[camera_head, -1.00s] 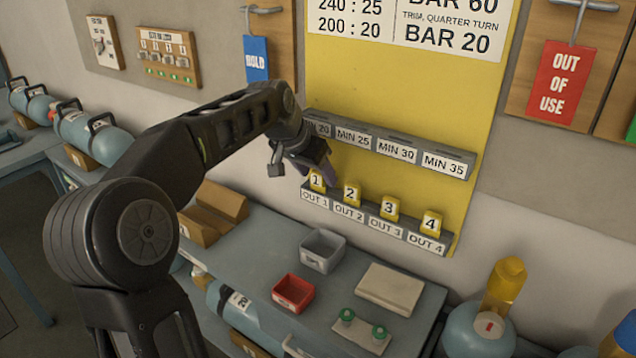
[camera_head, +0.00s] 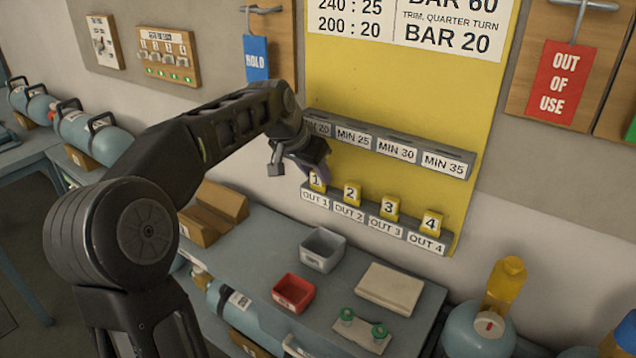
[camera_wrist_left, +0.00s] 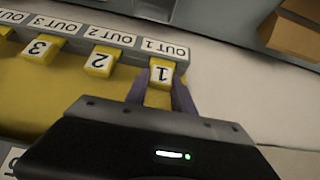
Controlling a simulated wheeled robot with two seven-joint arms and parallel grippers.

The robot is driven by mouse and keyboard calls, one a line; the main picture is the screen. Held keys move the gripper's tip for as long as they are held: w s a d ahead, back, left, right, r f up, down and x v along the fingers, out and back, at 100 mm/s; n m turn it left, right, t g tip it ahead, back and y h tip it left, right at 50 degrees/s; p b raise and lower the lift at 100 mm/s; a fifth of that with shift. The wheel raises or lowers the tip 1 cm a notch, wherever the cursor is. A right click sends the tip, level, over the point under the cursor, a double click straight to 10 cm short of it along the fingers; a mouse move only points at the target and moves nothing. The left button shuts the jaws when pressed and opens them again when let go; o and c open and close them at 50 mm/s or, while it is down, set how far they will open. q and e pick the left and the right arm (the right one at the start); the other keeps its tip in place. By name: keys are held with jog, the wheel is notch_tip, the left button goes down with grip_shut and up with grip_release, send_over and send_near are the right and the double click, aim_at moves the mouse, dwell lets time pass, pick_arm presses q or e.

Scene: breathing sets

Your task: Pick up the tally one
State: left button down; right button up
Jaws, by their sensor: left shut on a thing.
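The yellow tally marked 1 (camera_head: 316,181) sits at the OUT 1 place of the lower grey rail (camera_head: 345,213) on the yellow board. My left gripper (camera_head: 319,170) is at this tally. In the left wrist view, its two purple fingers lie on either side of tally 1 (camera_wrist_left: 161,74), shut on it. The tally's lower edge is still at the rail in both views. Tallies 2 (camera_head: 352,194), 3 (camera_head: 390,207) and 4 (camera_head: 431,222) stand in a row to the right. My right gripper is not in view.
The upper grey rail (camera_head: 405,150) with MIN labels runs just above the tallies. Below, the bench holds a grey bin (camera_head: 322,250), a red bin (camera_head: 293,293), a pale pad (camera_head: 390,288) and a plate with green knobs (camera_head: 361,331). Cylinders stand at lower right.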

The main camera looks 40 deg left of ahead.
pick_arm(q)
jog(key=shift+r, duration=0.2)
dwell(0.5)
jog(key=shift+r, duration=0.6)
notch_tip(320, 180, up, 2)
jog(key=shift+r, duration=0.1)
jog(key=s+b, duration=0.5)
jog(key=s, duration=1.3)
jog(key=shift+d, duration=0.2)
